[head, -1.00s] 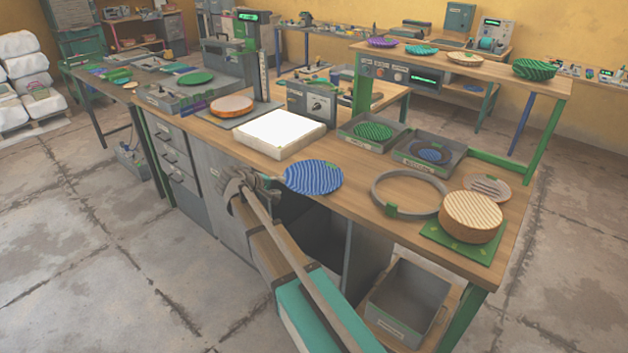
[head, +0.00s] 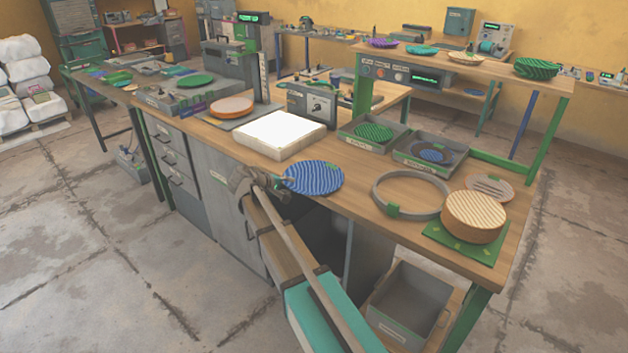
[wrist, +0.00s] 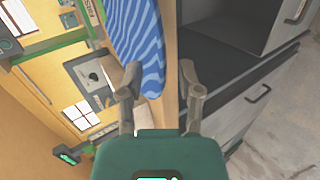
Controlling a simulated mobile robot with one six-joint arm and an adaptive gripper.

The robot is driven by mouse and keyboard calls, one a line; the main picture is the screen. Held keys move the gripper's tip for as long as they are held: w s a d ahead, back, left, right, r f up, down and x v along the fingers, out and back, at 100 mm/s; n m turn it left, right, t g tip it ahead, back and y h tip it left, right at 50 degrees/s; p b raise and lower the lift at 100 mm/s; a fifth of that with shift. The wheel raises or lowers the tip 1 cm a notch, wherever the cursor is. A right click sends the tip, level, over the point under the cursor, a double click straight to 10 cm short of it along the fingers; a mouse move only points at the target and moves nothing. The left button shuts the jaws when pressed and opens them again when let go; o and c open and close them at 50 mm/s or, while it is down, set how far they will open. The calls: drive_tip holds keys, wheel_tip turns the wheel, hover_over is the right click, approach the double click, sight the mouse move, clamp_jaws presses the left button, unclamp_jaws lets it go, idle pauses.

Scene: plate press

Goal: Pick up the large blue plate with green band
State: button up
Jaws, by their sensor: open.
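The large blue plate (head: 314,177) has a wavy striped top and lies at the front edge of the workbench (head: 350,205). I cannot make out a green band on it. My gripper (head: 280,188) is at the plate's front left rim, in front of the bench edge. In the wrist view, the blue plate (wrist: 138,40) lies ahead. The fingers of my gripper (wrist: 160,72) are apart, with the plate's near rim and the bench edge showing between or just beyond them. I cannot tell whether a finger touches the plate.
A white block (head: 280,134) stands behind left of the plate. A grey ring (head: 382,206) and a thick tan disc (head: 474,216) on a green mat (head: 436,237) are to the right. Trays with a green plate (head: 373,133) and a smaller blue plate (head: 432,155) stand behind.

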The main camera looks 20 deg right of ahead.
drive_tip(key=shift+c, duration=0.3)
clamp_jaws()
drive_tip(key=shift+r, duration=0.2)
wheel_tip(320, 180, up, 2)
drive_tip(key=p, duration=0.2)
drive_tip(key=shift+p, duration=0.3)
drive_tip(key=s+a+r+p, duration=0.8)
drive_tip(key=s+r+p, duration=0.2)
drive_tip(key=s, duration=0.1)
drive_tip(key=shift+s+r, duration=0.2)
drive_tip(key=shift+r, duration=0.1)
drive_tip(key=shift+s, duration=0.15)
idle(0.4)
